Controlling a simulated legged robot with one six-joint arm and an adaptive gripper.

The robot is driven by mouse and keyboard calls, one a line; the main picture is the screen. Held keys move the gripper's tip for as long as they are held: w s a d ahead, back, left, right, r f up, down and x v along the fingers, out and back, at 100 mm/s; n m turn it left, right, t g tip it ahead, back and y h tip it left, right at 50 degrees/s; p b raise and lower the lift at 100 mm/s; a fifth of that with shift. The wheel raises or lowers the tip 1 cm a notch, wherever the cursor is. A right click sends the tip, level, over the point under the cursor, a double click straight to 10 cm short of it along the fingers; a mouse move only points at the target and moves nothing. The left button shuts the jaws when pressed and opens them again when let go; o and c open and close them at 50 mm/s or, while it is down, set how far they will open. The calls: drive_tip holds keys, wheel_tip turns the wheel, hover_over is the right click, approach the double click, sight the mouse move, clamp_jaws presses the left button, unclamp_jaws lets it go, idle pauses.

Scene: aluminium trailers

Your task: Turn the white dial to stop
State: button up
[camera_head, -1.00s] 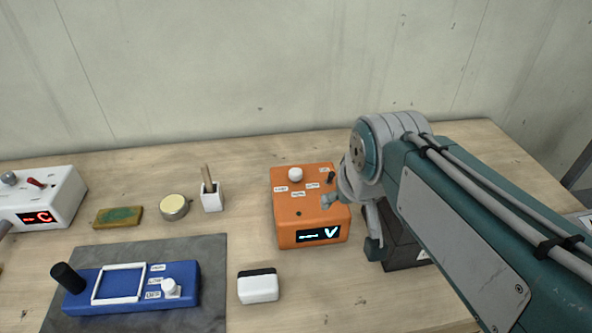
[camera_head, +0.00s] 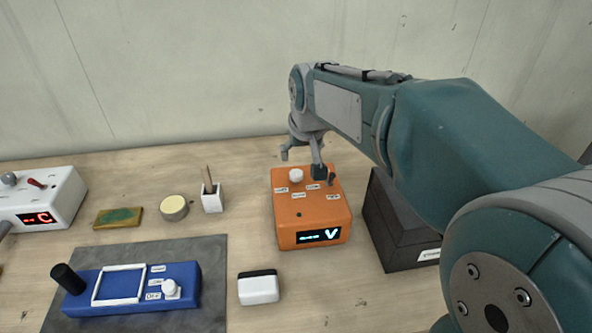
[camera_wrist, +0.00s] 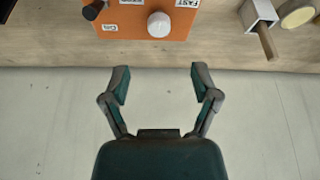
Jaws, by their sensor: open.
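The orange box (camera_head: 312,218) has a white dial (camera_head: 296,175) on its top, with several small labels around it and a dark switch (camera_head: 331,179) to its right. The white dial shows in the wrist view (camera_wrist: 159,24) beside a label reading FAST. A second white dial (camera_head: 171,287) sits on the blue box (camera_head: 130,300). My gripper (camera_head: 302,164) is above the back edge of the orange box. In the wrist view my gripper (camera_wrist: 158,74) is open and empty, apart from the dial. The dial's exact setting is too small to read.
A dark box (camera_head: 405,225) stands to the right of the orange box, under my arm. A white cup with a stick (camera_head: 212,199) and a round tin (camera_head: 174,208) stand to the left. A white block (camera_head: 258,290) lies in front. The wall is close behind.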

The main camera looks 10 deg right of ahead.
sight(296, 173)
drive_tip(key=x, duration=0.9)
drive_tip(key=shift+f, duration=0.1)
drive_tip(key=shift+d, duration=0.1)
clamp_jaws()
